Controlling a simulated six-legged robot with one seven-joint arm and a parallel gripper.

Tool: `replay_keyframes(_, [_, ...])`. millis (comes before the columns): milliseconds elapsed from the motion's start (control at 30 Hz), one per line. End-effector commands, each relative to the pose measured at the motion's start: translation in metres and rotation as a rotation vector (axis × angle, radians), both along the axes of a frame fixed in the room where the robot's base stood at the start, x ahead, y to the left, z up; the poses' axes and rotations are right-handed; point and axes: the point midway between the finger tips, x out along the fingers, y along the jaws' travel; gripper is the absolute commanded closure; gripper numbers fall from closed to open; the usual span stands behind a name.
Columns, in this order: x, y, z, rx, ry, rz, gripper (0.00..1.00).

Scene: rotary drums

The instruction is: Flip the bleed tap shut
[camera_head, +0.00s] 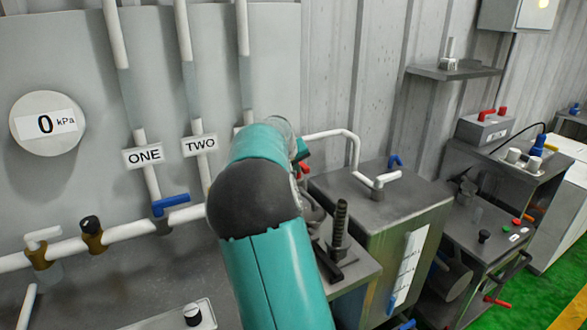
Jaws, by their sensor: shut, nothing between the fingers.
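Several small taps show, and no label tells which is the bleed tap. A tap with a white lever (43,236) sits on a brass body at the left end of the white pipe (140,228), with a pale spout below. Beside it is a brass valve with a black knob (90,224). A blue lever (171,204) lies roughly along the pipe, below the label ONE. My teal arm, with its black joint, crosses the middle of the picture and covers the pipe's right end. My gripper is hidden behind the arm; I cannot see its fingers.
A round gauge (47,123) reads 0 kPa. Labels ONE (144,155) and TWO (200,145) hang on upright pipes. A grey tank (385,225) and a threaded post (340,225) stand right of my arm. Equipment benches fill the right; green floor (545,275) shows there.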

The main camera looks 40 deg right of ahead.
Motion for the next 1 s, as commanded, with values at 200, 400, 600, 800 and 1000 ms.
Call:
replay_keyframes(200, [-0.001,-0.001,0.000,0.001,0.001,0.011,1.00])
replay_keyframes(400, [-0.003,-0.003,0.000,0.000,0.000,0.049,1.00])
replay_keyframes(600, [-0.004,-0.004,0.000,0.000,0.000,0.073,1.00])
replay_keyframes(800, [-0.006,-0.006,0.000,0.001,-0.001,0.105,1.00])
replay_keyframes(1000, [-0.011,-0.012,0.001,0.001,-0.002,0.182,1.00])
